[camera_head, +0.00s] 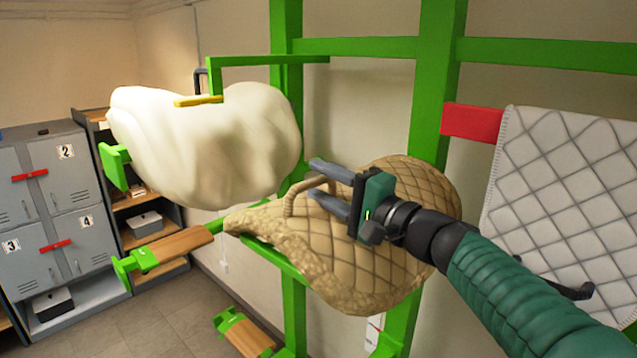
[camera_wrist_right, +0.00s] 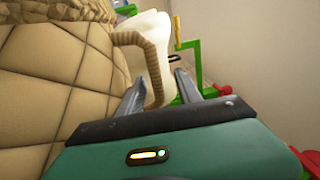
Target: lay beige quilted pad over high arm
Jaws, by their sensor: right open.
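The beige quilted pad (camera_head: 385,255) is draped at the green rack, its fleecy edge facing the front left. A green bar shows under its lower left edge. A tan looped handle (camera_head: 290,197) stands up from its top. My right gripper (camera_head: 316,180) is open just above the pad. In the right wrist view, the handle (camera_wrist_right: 153,62) passes between the open fingers (camera_wrist_right: 158,90), and I cannot tell whether they touch it. The highest arm's green end (camera_head: 115,166) shows beside a white fleece pad (camera_head: 205,140), which hides the rest. My left gripper is not in view.
A wood-topped arm (camera_head: 178,244) juts out left of the beige pad, and another (camera_head: 245,335) is lower. A grey quilted pad (camera_head: 560,190) hangs at right by a red arm (camera_head: 471,122). Grey lockers (camera_head: 50,170) and a shelf stand at left. The floor between is clear.

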